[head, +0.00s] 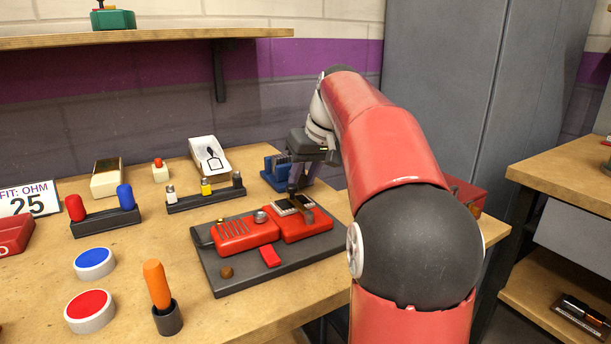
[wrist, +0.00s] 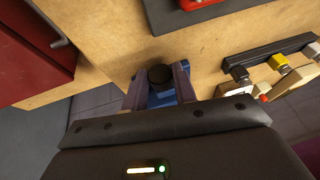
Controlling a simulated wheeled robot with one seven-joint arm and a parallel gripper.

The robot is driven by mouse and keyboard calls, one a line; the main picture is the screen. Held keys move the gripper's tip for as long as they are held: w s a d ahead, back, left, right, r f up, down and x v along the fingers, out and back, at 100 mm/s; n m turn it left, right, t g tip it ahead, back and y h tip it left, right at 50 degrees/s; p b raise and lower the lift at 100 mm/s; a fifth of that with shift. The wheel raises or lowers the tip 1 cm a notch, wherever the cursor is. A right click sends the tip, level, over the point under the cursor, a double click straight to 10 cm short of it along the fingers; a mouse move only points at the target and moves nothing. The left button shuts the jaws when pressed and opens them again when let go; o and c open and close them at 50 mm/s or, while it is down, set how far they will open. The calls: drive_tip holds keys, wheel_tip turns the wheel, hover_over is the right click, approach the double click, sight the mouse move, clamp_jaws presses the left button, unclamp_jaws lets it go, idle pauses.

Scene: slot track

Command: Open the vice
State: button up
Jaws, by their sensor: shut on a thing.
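The blue vice (head: 273,176) stands near the back right part of the wooden bench, partly hidden behind my gripper (head: 301,172). In the wrist view, a dark round knob (wrist: 160,74) sits between the two fingertips of my gripper (wrist: 159,78). The fingers are shut on this knob. Blue parts of the vice (wrist: 163,98) show just below the knob, between the fingers. The gap between the vice's jaws is hidden, so I cannot tell how far open it is.
A dark board (head: 225,277) with red parts lies in front of the vice. A red cabinet (head: 466,193) is right of my arm. A shelf (head: 150,38) hangs above the bench's back.

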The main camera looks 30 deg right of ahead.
drive_tip(key=shift+a+n+h+b, duration=0.2)
drive_tip(key=shift+h, duration=0.7)
drive_tip(key=shift+a+n+h+b, duration=0.15)
drive_tip(key=shift+n+h+b, duration=0.05)
drive_tip(key=shift+h, duration=0.7)
drive_tip(key=o, duration=1)
drive_tip(key=shift+c, duration=0.2)
drive_tip(key=p+v, duration=0.1)
drive_tip(key=v, duration=0.7)
